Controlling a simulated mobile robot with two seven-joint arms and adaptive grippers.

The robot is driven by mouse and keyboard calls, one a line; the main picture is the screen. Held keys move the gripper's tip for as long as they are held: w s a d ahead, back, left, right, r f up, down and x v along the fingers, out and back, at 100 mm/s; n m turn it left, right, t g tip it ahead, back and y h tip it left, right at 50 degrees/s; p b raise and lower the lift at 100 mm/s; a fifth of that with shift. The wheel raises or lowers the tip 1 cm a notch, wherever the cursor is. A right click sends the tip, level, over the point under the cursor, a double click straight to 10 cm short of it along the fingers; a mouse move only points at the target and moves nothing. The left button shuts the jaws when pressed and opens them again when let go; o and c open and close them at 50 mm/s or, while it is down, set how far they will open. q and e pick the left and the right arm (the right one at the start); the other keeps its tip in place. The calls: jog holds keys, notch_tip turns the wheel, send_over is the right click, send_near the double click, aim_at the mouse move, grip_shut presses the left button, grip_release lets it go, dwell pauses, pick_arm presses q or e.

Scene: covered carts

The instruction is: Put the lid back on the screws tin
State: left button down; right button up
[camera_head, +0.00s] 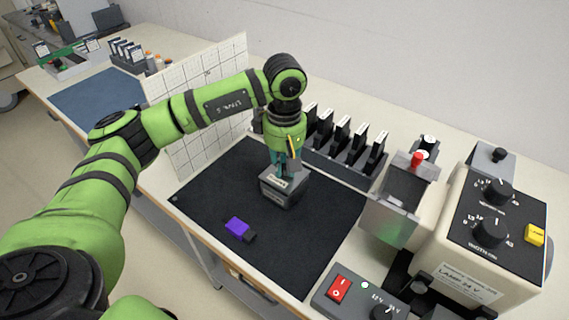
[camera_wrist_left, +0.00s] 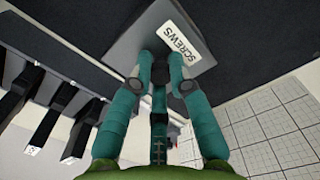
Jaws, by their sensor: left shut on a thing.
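The grey screws tin (camera_head: 283,199) stands on the black mat, below my left gripper (camera_head: 285,171). Its grey lid (camera_head: 270,180) is at the top of the tin, with a pale label showing. In the left wrist view the lid (camera_wrist_left: 130,42) bears the word SCREWS. My left gripper (camera_wrist_left: 165,84) has its teal fingers closed together at the lid's dark middle part, shut on the lid. Whether the lid sits fully flush on the tin cannot be told. The tin's inside is hidden. My right gripper is not in view.
A purple and black object (camera_head: 238,228) lies on the black mat (camera_head: 320,235). A rack of black upright pieces (camera_head: 342,134) stands behind, a white gridded panel (camera_head: 200,100) at left. Lamp control units (camera_head: 492,225) and a red-switch box (camera_head: 340,289) stand at right.

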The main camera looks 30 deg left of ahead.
pick_arm(q)
jog(key=shift+f+b, duration=0.2)
jog(key=shift+b, duration=0.4)
dwell(0.7)
dwell(0.4)
jog(key=c, duration=0.6)
grip_release()
jog(key=shift+r+p, duration=1.9)
jog(key=shift+r, duration=1.65)
grip_shut()
jog(key=shift+f, duration=0.25)
